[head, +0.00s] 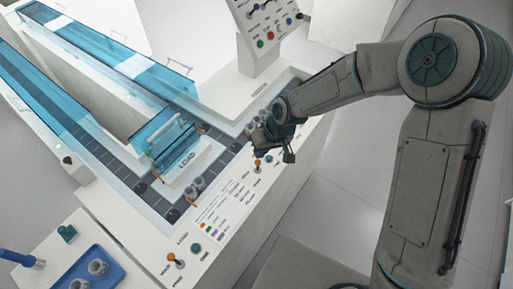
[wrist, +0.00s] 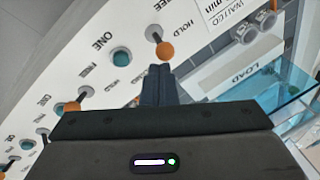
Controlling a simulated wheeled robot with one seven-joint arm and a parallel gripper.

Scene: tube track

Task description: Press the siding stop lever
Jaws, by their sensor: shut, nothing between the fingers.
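Levers with orange knobs stand on the white control strip. In the head view one orange-knobbed lever (head: 257,163) stands just below my gripper (head: 264,138), and another lever (head: 173,260) is at the lower left. In the wrist view one orange-knobbed lever (wrist: 165,48) beside the word HOLD is just beyond the tips of my shut, empty gripper (wrist: 159,70). A further orange-knobbed lever (wrist: 72,107) shows at the left. The words are too small to tell which lever is the siding stop. Contact with the nearest knob cannot be told.
A teal button (wrist: 120,57) sits beside the nearest lever in the wrist view. The white LOAD plate (head: 190,163) and clear blue track covers (head: 60,103) lie left of the strip. A blue tray (head: 112,264) holds metal carriers. An upright panel (head: 262,70) stands at the back.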

